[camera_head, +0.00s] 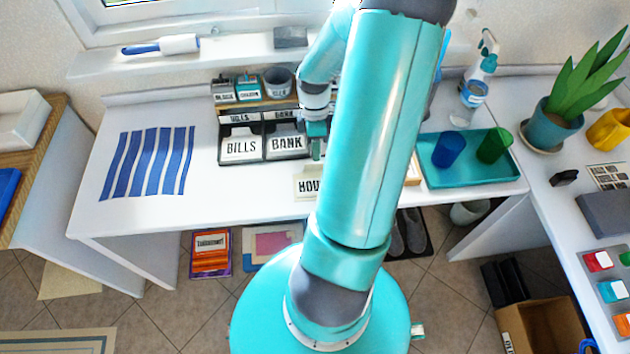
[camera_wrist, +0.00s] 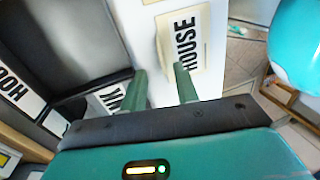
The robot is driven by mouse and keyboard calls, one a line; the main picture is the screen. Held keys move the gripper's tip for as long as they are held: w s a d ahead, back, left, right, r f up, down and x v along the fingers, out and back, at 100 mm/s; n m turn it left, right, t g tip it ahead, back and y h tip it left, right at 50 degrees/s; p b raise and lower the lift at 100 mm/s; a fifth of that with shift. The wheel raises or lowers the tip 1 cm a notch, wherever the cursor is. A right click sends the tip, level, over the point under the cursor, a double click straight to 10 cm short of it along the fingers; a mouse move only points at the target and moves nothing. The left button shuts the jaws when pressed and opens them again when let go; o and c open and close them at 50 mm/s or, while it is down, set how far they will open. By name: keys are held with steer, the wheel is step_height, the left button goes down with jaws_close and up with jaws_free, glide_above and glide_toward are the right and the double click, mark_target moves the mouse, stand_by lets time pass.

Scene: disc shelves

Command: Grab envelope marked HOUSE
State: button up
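The cream envelope marked HOUSE (camera_head: 305,187) lies at the front edge of the white desk, with its right part hidden behind my arm. It also shows in the wrist view (camera_wrist: 198,50), at the top centre, with its lettering running sideways. My gripper (camera_wrist: 161,88) is open, with its two green fingers apart. The right finger overlaps the envelope's near end in the wrist view; I cannot tell whether they touch. No held object shows between the fingers. In the head view my gripper (camera_head: 317,148) is just behind the envelope, partly hidden by my arm.
A dark sorter with BILLS (camera_head: 240,148) and BANK (camera_head: 287,144) labels stands left of my gripper. A teal tray (camera_head: 470,182) with a blue cup (camera_head: 448,149) and a green cup (camera_head: 494,145) is to the right. The desk's front left is clear around a striped cloth (camera_head: 150,163).

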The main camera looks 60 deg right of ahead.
mark_target(315, 165)
steer(key=x, duration=0.5)
steer(key=shift+a, duration=0.1)
jaws_close()
